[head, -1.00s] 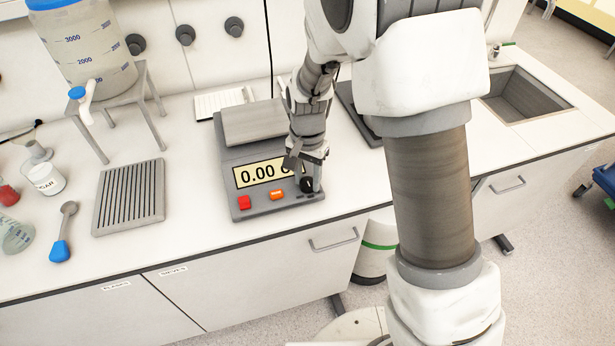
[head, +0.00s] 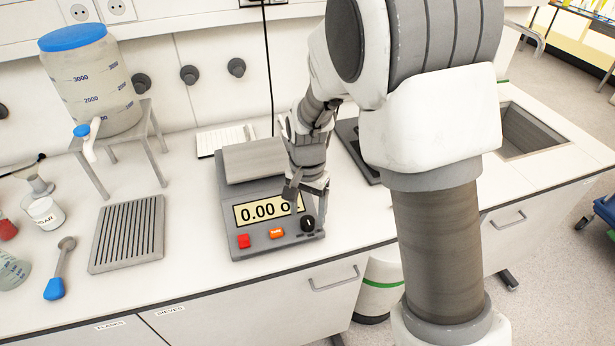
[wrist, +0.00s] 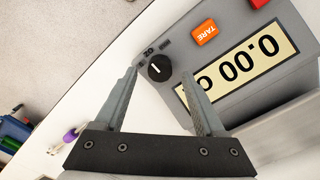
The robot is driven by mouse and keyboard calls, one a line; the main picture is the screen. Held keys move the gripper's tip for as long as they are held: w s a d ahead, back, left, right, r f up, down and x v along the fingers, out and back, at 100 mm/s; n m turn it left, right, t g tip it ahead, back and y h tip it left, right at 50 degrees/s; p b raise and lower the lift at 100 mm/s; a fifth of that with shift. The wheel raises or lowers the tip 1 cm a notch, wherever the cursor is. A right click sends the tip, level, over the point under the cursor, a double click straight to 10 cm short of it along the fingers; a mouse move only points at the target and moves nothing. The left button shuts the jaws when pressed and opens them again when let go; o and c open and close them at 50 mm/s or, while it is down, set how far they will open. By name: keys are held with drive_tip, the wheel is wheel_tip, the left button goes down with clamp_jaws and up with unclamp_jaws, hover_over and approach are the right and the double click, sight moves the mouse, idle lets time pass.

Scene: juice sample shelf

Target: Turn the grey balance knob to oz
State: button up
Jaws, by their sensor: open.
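The grey balance (head: 270,247) stands on the white counter, with its dark round knob (head: 307,223) at the front right corner. The knob also shows in the wrist view (wrist: 159,68), with a short white mark on its face and a small "oz" label close by. The display (head: 262,211) reads "0.00 o", its last part hidden by a finger. My gripper (head: 308,195) is open and empty, just above the knob in the head view. In the wrist view its fingertips (wrist: 160,74) lie on either side of the knob, apart from it.
The orange TARE button (head: 276,233) and red button (head: 243,241) sit left of the knob. A slotted grey rack (head: 128,233), a blue-ended spoon (head: 56,287) and a large jug on a stand (head: 95,85) are further left. A sink (head: 528,130) is at right.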

sight(308, 220)
wheel_tip(308, 220, up, 15)
drive_tip(key=shift+p, duration=0.4)
drive_tip(key=shift+r, duration=0.1)
drive_tip(key=s+d+r+n+t, duration=0.2)
drive_tip(key=s+d, duration=0.4)
drive_tip(key=s, duration=0.3)
drive_tip(key=s+d+r+n+t, duration=0.3)
drive_tip(key=s+d+r, duration=0.2)
drive_tip(key=s, duration=0.4)
drive_tip(key=shift+s+d+n+t, duration=0.3)
drive_tip(key=shift+s+d+n, duration=0.1)
drive_tip(key=shift+d, duration=0.35)
